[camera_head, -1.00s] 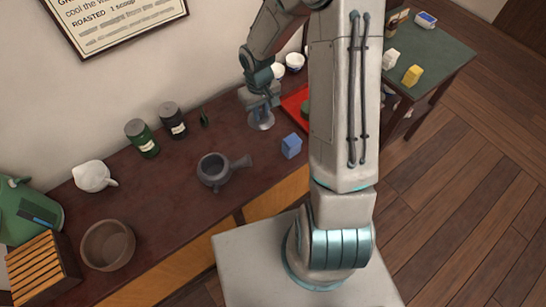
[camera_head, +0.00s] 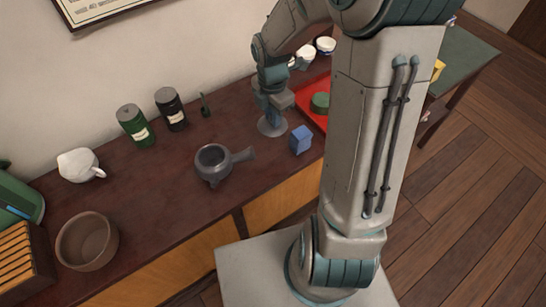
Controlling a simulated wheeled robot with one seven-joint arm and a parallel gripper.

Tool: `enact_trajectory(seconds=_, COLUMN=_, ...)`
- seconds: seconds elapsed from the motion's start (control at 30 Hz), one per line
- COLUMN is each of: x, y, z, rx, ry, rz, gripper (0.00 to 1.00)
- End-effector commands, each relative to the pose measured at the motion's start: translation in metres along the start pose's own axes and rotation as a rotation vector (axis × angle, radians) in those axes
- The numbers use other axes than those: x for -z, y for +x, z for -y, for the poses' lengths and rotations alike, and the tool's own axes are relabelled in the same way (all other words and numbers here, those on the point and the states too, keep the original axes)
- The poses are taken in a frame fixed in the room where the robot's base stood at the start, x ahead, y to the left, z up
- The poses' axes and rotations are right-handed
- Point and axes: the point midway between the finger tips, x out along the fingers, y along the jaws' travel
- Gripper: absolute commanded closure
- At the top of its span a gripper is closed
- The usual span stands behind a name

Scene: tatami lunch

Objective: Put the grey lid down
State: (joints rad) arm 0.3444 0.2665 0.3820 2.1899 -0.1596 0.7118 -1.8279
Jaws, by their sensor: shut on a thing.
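The grey lid (camera_head: 271,127) is a round disc below my gripper (camera_head: 272,116), over the back part of the dark wooden counter (camera_head: 150,215). My gripper points down and is shut on the lid, with the fingertips small and partly hidden. The lid looks level and low; I cannot tell whether it touches the counter. The grey side-handled teapot (camera_head: 213,176) stands open, without a lid, to the left and nearer.
A blue box (camera_head: 301,140) stands close to the lid's right. Behind it is a red tray (camera_head: 311,91) with a green round thing (camera_head: 320,103). Dark (camera_head: 171,109) and green (camera_head: 136,127) canisters stand left. Counter between teapot and canisters is clear.

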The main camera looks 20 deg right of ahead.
Motion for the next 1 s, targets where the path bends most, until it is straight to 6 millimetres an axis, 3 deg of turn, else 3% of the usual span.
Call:
enact_trajectory(seconds=0.2, x=0.005, y=0.009, z=0.007, rx=-0.003, ry=-0.280, rz=-0.002, gripper=1.00)
enact_trajectory(seconds=0.33, x=0.006, y=0.009, z=0.009, rx=-0.004, ry=-0.366, rz=-0.003, gripper=1.00)
enact_trajectory(seconds=0.43, x=0.007, y=0.017, z=0.011, rx=-0.001, ry=-0.394, rz=-0.006, gripper=1.00)
enact_trajectory(seconds=0.7, x=0.008, y=0.064, z=0.010, rx=-0.001, ry=-0.400, rz=-0.006, gripper=1.00)
enact_trajectory(seconds=1.0, x=0.008, y=0.094, z=0.010, rx=-0.001, ry=-0.398, rz=-0.006, gripper=1.00)
